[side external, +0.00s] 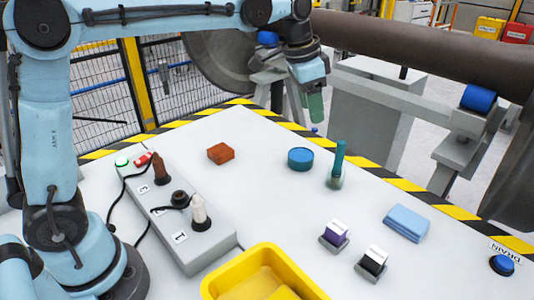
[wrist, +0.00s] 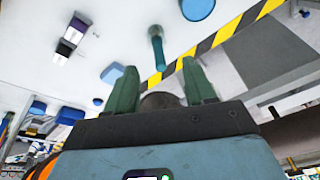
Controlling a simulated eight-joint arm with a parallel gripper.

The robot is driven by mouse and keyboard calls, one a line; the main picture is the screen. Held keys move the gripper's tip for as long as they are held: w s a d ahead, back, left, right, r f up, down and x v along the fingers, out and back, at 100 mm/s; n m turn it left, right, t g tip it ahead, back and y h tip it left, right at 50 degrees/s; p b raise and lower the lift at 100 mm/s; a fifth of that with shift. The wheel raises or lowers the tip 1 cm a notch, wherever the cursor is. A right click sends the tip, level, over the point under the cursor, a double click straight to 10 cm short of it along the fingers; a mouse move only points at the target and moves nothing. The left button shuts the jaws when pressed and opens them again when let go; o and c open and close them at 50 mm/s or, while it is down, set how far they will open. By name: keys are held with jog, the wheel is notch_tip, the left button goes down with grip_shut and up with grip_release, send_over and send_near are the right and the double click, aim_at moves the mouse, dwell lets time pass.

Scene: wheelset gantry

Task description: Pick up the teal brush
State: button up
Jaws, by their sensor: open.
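The teal brush (side external: 339,160) stands upright on the white table, teal handle up, with a paler, wider lower end. It shows in the wrist view (wrist: 157,45) beyond my fingertips, roughly in line with the gap between them. My gripper (side external: 313,105) has green fingers and is in the air, up and left of the brush in the side view. In the wrist view its two fingers (wrist: 160,85) are apart with nothing held between them. The fingers do not touch the brush.
A teal round tub (side external: 301,158) stands left of the brush. A folded blue cloth (side external: 406,222), purple block (side external: 335,235), black block (side external: 372,262), brown block (side external: 220,153), yellow bin (side external: 225,286) and grey socket box (side external: 190,222) share the table. A striped edge (side external: 405,185) runs behind.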

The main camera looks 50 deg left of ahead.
jog(key=m+g, duration=0.1)
jog(key=m, duration=0.1)
send_over(339, 169)
jog(key=s+a, duration=0.1)
jog(key=a, duration=0.2)
notch_tip(339, 169, down, 3)
jog(key=shift+m+g, duration=0.3)
jog(key=f, duration=0.4)
jog(key=w+d+f, duration=0.1)
jog(key=f, duration=0.3)
jog(key=d+f, duration=0.1)
jog(key=f, duration=0.3)
jog(key=shift+w+f, duration=0.35)
grip_shut()
